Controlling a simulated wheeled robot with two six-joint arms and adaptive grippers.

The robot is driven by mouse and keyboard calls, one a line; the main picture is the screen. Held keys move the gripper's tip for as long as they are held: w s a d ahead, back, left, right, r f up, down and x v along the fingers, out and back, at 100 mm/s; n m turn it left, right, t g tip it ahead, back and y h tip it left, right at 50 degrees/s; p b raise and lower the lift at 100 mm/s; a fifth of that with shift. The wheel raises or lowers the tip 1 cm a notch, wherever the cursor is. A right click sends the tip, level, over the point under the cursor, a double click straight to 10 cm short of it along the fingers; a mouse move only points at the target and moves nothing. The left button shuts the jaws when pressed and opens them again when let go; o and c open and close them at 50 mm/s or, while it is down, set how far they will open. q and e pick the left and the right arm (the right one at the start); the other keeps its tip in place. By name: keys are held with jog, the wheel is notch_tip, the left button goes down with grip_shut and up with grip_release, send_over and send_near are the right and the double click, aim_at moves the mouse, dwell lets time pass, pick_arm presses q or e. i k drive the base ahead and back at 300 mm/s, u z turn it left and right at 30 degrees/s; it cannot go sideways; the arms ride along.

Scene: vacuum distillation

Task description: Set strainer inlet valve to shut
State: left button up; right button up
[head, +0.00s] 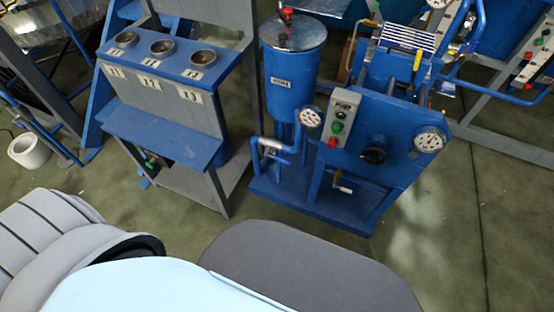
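A blue strainer-like unit stands on the floor at the centre of the head view. Its upright blue cylinder (290,85) has a shiny lid with a red part on top. A blue bent pipe (256,146) at its lower left carries a small valve (271,149) with a light handle; its position is too small to tell. A lever with a pale grip (342,186) sits low on the front panel. No label shows which one is the strainer inlet valve. Neither of my grippers is in view.
A yellow-tipped lever (416,66) stands behind. A blue cabinet with round openings (160,48) stands left, a white bucket (29,150) far left. Floor (430,225) is clear front right.

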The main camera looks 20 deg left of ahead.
aim_at(277, 158)
jog(key=u, duration=0.2)
jog(key=i, duration=1.15)
jog(key=u, duration=0.5)
